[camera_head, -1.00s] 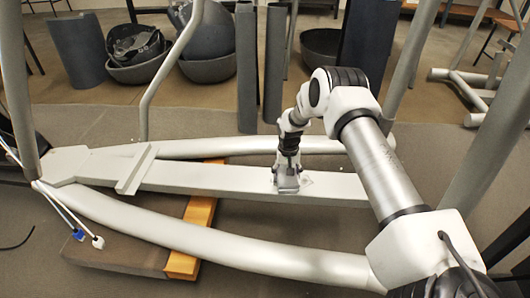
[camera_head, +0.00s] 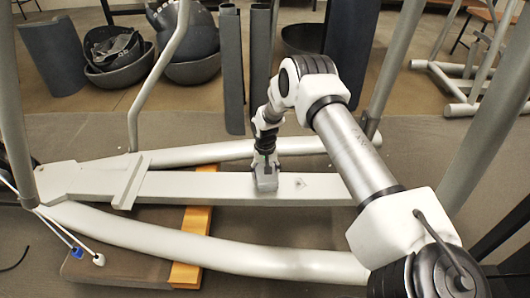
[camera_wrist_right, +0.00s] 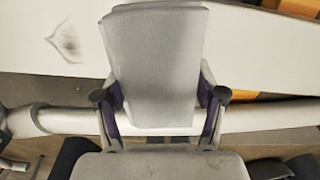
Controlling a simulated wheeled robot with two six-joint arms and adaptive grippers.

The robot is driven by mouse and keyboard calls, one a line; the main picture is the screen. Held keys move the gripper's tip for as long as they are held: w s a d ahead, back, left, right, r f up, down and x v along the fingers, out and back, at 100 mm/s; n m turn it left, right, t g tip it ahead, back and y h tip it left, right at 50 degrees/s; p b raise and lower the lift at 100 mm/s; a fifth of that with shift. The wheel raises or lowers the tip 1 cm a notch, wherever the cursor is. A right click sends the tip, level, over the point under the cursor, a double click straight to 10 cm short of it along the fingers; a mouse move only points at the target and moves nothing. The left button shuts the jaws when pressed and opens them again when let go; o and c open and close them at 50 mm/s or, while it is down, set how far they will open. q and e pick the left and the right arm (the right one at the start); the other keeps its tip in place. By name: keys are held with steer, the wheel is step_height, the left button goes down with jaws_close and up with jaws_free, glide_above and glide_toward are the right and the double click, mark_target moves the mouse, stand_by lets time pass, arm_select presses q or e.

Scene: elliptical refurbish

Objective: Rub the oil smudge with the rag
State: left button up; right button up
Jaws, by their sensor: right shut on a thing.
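My right gripper (camera_head: 264,163) is shut on a pale grey folded rag (camera_head: 267,183), low over the long light-grey beam of the frame (camera_head: 220,187). In the right wrist view the rag (camera_wrist_right: 158,65) stands between the two fingers (camera_wrist_right: 160,105) against the beam (camera_wrist_right: 265,50). I cannot tell whether the rag presses on the beam. The oil smudge (camera_head: 300,183) is a small dark mark on the beam, to the right of the rag and apart from it. It also shows in the right wrist view (camera_wrist_right: 66,44), left of the rag. My left gripper is out of view.
Curved grey tubes (camera_head: 205,245) run on both sides of the beam. A wooden block (camera_head: 190,245) lies under the frame. White and blue cable ends (camera_head: 98,259) hang at the left. Upright posts (camera_head: 480,130) stand at the right, bins (camera_head: 115,60) behind.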

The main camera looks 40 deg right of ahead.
steer(key=shift+r+p, duration=1.9)
steer(key=shift+r, duration=0.3)
steer(key=shift+f, duration=0.1)
